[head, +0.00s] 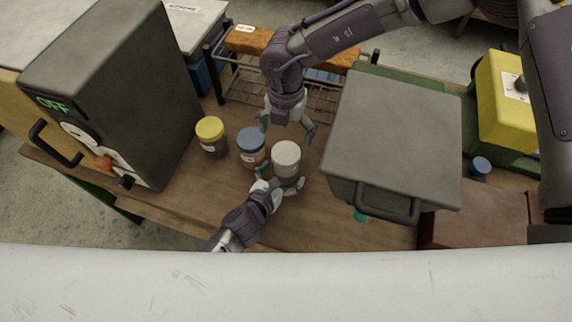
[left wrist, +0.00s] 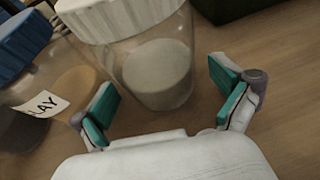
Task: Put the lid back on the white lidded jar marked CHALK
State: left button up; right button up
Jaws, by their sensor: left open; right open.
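The white-lidded jar (head: 286,168) stands on the wooden bench, with its white lid (head: 286,152) on top. In the left wrist view the jar (left wrist: 150,75) is clear, with pale contents, and the lid (left wrist: 110,15) covers its top. No CHALK marking shows on the side I see. My left gripper (head: 280,181) is open low at the jar's near side, its fingers (left wrist: 166,98) spread toward the jar's two sides without closing on it. My right gripper (head: 287,129) is open and empty, pointing down just behind the lid.
A blue-lidded jar (head: 251,147), its label partly reading "LAY", stands close left of the white-lidded jar. A yellow-lidded jar (head: 211,137) is farther left. Large grey boxes (head: 115,85) (head: 395,130) flank the space. A wire rack (head: 260,85) stands behind.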

pick_arm(q)
jog(key=shift+x, duration=1)
grip_shut()
pick_arm(e)
jog(key=n, duration=0.6)
jog(key=shift+s, duration=0.1)
jog(key=n, duration=0.4)
jog(key=shift+n, duration=0.3)
jog(key=n, duration=0.6)
jog(key=shift+n, duration=0.4)
jog(key=n, duration=0.5)
